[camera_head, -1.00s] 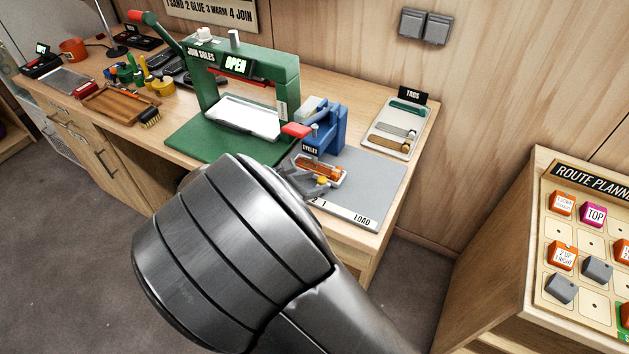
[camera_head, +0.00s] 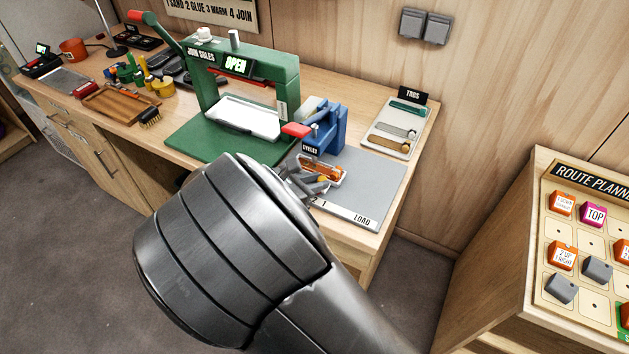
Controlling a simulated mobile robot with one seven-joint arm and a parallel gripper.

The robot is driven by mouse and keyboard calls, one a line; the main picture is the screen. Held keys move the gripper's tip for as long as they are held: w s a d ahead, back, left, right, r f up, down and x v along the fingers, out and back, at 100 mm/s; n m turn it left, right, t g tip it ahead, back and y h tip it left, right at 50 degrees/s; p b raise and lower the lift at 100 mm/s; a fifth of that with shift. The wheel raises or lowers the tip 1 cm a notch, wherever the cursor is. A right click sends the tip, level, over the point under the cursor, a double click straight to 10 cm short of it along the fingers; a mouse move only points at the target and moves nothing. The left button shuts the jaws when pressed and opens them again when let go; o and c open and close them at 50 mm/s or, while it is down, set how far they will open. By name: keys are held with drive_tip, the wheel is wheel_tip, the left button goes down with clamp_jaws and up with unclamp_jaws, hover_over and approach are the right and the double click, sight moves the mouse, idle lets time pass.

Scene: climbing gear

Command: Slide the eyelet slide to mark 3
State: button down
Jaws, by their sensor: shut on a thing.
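The eyelet slide is a small tray with an orange piece (camera_head: 322,169) in it, on the grey plate (camera_head: 375,183) in front of the blue eyelet press (camera_head: 329,128). A white strip marked LOAD (camera_head: 361,219) runs along the plate's front edge. My large grey arm link covers the lower middle of the view and the plate's left front.
The green sole press (camera_head: 243,90), its sign reading OPEN, stands left of the eyelet press. A tabs tray (camera_head: 391,141) lies at the back right. The route planner board (camera_head: 590,240) is at the far right. The grey plate's right part is clear.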

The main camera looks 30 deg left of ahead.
drive_tip(key=shift+a, duration=0.1)
drive_tip(key=shift+a, duration=1.45)
drive_tip(key=c, duration=1.3)
unclamp_jaws()
drive_tip(key=shift+s, duration=0.1)
drive_tip(key=v, duration=1)
drive_tip(key=shift+s+a+r, duration=0.2)
drive_tip(key=shift+s, duration=0.05)
drive_tip(key=shift+d, duration=0.1)
